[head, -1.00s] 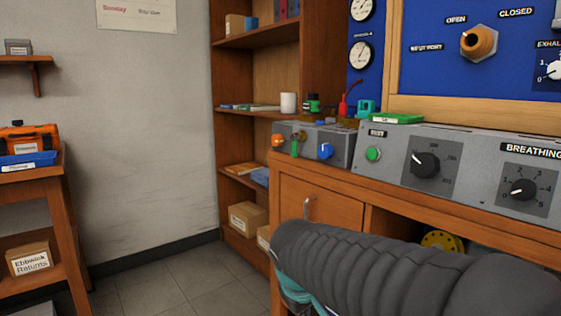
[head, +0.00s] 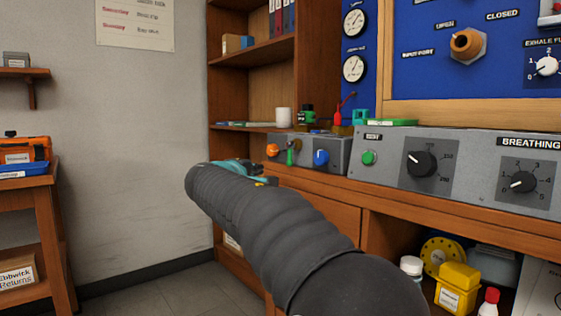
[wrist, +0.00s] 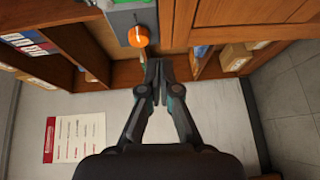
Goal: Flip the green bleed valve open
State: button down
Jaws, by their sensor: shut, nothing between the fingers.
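The green bleed valve, a small green lever (head: 291,153), hangs on the front of a grey box (head: 340,150) on the bench, between an orange knob (head: 272,150) and a blue knob (head: 321,157). My gripper (head: 248,172) is left of and below these controls in the head view, partly hidden by my sleeve-covered arm. In the wrist view my gripper (wrist: 159,78) has its fingers together and empty. The orange knob (wrist: 138,37) shows just beyond the fingertips, apart from them. A green part shows at the top edge there; I cannot tell if it is the valve.
A larger grey panel (head: 390,175) with a green button and black dials stands right of the box. A wooden shelf unit (head: 228,85) is behind it. A yellow container (head: 456,288) sits under the bench. The floor at left (head: 150,298) is clear.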

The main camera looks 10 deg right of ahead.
aim_at(290, 155)
notch_tip(290, 155, up, 2)
jog(key=shift+t+h, duration=0.3)
jog(key=shift+w+d, duration=0.1)
jog(key=p+x, duration=0.2)
jog(key=x, duration=0.8)
jog(key=shift+s+d+b, duration=0.4)
jog(key=shift+s+d, duration=0.25)
jog(key=shift+s, duration=0.15)
jog(key=shift+s+d+b, duration=0.35)
jog(key=shift+s+d, duration=0.25)
jog(key=shift+s, duration=0.2)
jog(key=shift+a+n+p, duration=0.15)
jog(key=shift+n+p, duration=0.15)
jog(key=shift+r, duration=0.1)
